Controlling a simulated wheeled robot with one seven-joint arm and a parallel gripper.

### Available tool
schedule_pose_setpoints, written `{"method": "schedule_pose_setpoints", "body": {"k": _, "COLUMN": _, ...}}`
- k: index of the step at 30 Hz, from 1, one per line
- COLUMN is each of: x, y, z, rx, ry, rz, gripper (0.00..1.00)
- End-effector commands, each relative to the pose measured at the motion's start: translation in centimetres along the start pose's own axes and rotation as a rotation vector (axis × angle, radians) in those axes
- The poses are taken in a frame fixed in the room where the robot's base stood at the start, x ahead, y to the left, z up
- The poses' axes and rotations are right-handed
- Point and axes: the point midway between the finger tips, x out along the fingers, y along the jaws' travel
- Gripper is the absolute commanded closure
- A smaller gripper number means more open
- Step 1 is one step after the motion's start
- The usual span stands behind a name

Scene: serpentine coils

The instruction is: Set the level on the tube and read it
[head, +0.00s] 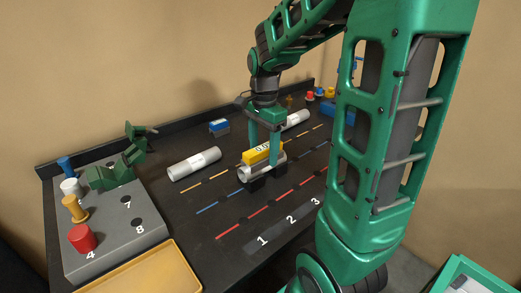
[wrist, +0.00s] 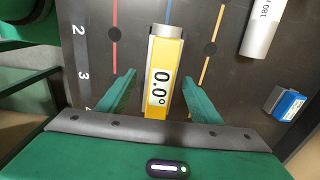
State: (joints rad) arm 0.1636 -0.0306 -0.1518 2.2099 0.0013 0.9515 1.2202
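The yellow level (head: 262,153) rests along the top of a short metal tube (head: 246,173) that sits on dark supports on the bench. In the wrist view the level (wrist: 171,60) lies along the tube (wrist: 164,31), and its display reads 0.0°. My gripper (head: 264,150) is above and around the level. In the wrist view its two fingers (wrist: 158,95) stand apart on either side of the level, with visible gaps, so it is open and holds nothing.
Two other tubes lie nearby, one to the left (head: 194,163) and one behind right (head: 296,120). A blue box (head: 219,127) stands at the back. A grey numbered board (head: 125,222) with coloured pegs and a yellow tray (head: 150,272) are at the left. Red, blue and yellow lines mark the bench.

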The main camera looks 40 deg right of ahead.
Motion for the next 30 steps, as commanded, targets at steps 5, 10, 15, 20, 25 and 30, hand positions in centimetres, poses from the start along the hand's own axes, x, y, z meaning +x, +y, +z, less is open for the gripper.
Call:
{"method": "schedule_pose_setpoints", "body": {"k": 5, "x": 0.0, "y": 0.0, "z": 0.0, "rx": 0.000, "ry": 0.000, "rz": 0.000, "gripper": 0.41}}
{"method": "schedule_pose_setpoints", "body": {"k": 10, "x": -1.2, "y": -0.1, "z": 0.0, "rx": 0.000, "ry": 0.001, "rz": -0.003, "gripper": 0.41}}
{"method": "schedule_pose_setpoints", "body": {"k": 15, "x": -4.2, "y": -0.1, "z": 0.0, "rx": 0.000, "ry": 0.002, "rz": -0.004, "gripper": 0.41}}
{"method": "schedule_pose_setpoints", "body": {"k": 20, "x": -7.2, "y": -0.2, "z": 0.0, "rx": 0.000, "ry": 0.001, "rz": -0.003, "gripper": 0.41}}
{"method": "schedule_pose_setpoints", "body": {"k": 25, "x": -9.6, "y": -0.2, "z": 0.0, "rx": 0.000, "ry": 0.001, "rz": -0.002, "gripper": 0.41}}
{"method": "schedule_pose_setpoints", "body": {"k": 30, "x": -10.6, "y": -0.1, "z": 0.0, "rx": 0.001, "ry": 0.000, "rz": 0.000, "gripper": 0.41}}
